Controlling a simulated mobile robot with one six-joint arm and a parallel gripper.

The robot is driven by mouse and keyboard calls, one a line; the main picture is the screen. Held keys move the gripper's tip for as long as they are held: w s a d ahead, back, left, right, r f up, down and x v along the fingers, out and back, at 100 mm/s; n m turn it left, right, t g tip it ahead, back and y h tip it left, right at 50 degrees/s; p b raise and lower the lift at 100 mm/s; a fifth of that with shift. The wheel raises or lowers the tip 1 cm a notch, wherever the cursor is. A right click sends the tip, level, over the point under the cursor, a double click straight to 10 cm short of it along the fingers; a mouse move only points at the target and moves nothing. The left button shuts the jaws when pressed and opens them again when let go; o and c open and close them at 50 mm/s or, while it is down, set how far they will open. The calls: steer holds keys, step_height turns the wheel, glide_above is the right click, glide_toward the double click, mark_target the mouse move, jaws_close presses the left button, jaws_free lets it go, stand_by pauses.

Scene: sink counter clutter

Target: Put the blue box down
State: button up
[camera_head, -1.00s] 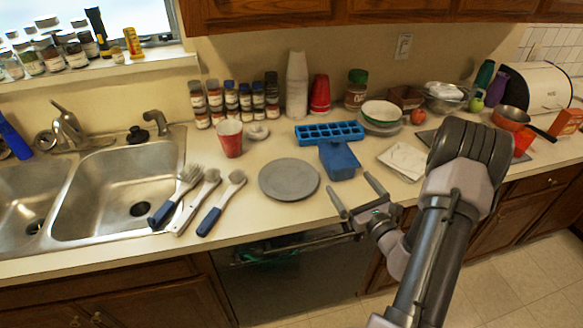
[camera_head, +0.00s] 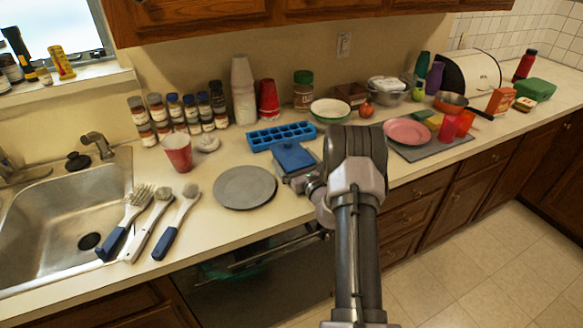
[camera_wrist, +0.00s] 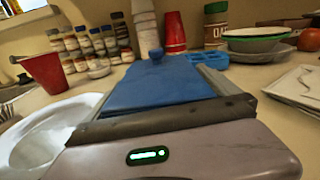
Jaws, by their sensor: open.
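The blue box (camera_head: 292,157) sits on the counter just in front of the blue ice tray (camera_head: 281,135), right of the grey plate (camera_head: 245,187). My gripper (camera_head: 297,173) is low at the box's near side, with its jaws open. In the wrist view, the blue box (camera_wrist: 160,82) fills the space ahead of the palm, and a grey finger (camera_wrist: 218,80) runs along its right side. The left finger is mostly hidden, and I cannot tell whether either finger touches the box. My arm hides part of the counter to the right.
A red cup (camera_head: 177,152) and several spice jars stand to the left and behind. Brushes (camera_head: 150,225) lie near the sink (camera_head: 75,220). A green-rimmed bowl (camera_head: 330,109) stands behind my arm. A pink plate (camera_head: 407,131) lies on a grey mat to the right. Bare counter shows around the grey plate.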

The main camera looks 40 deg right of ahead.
steer(key=shift+r, duration=0.1)
steer(key=c, duration=1.3)
steer(key=shift+o, duration=0.2)
steer(key=shift+r+p, duration=0.9)
steer(key=shift+r, duration=0.9)
steer(key=r+p+v, duration=0.1)
steer(key=v, duration=1.5)
steer(key=shift+s+d+p, duration=0.2)
steer(key=shift+d+p, duration=0.1)
steer(key=shift+p, duration=0.1)
